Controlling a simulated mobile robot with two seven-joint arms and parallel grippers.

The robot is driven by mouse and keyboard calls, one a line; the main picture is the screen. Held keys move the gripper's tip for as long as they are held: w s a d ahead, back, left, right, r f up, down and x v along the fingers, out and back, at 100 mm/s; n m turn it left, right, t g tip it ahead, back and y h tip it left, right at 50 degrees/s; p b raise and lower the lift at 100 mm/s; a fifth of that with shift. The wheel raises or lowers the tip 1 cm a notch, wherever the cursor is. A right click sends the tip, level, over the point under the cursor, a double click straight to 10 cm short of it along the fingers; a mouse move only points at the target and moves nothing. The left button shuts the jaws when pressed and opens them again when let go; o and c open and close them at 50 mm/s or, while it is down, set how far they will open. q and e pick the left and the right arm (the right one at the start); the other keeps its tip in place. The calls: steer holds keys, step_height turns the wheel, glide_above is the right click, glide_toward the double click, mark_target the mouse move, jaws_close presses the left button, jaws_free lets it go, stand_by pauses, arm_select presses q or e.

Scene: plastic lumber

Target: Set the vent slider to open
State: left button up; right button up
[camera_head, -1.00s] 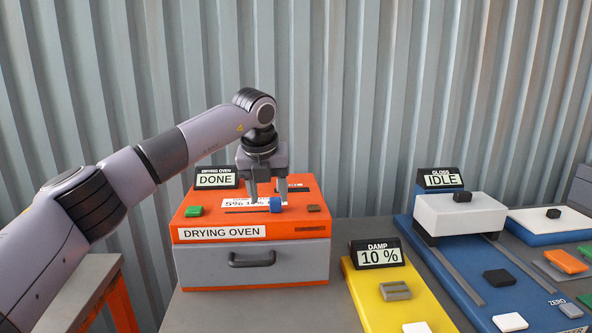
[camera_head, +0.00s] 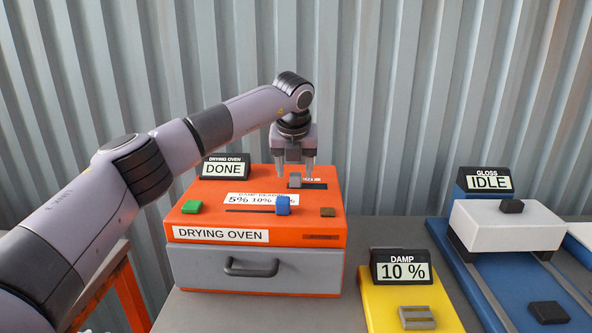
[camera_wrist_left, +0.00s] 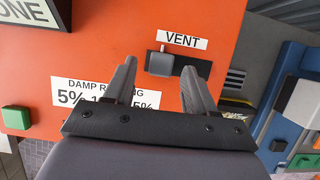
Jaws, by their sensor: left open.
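The vent slider is a grey knob (camera_head: 294,181) on a dark slot at the back right of the orange drying oven's top (camera_head: 190,222). In the left wrist view the knob (camera_wrist_left: 160,64) sits at the left end of its slot, just below the "VENT" label (camera_wrist_left: 183,40). My left gripper (camera_head: 295,173) points down over the slider, open and empty. In the left wrist view its fingers (camera_wrist_left: 158,70) stand apart, one on each side of the knob; I cannot tell whether they touch it. My right gripper is not in view.
The oven top also has a blue knob (camera_head: 283,204) on a slot, a green button (camera_head: 192,207) and a brown block (camera_head: 327,212). Its display (camera_head: 223,167) reads "DONE". A yellow damp unit (camera_head: 380,305) and a blue gloss unit (camera_head: 481,282) stand to the right.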

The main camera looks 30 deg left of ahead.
arm_select(q)
steer(key=shift+x, duration=1)
jaws_close()
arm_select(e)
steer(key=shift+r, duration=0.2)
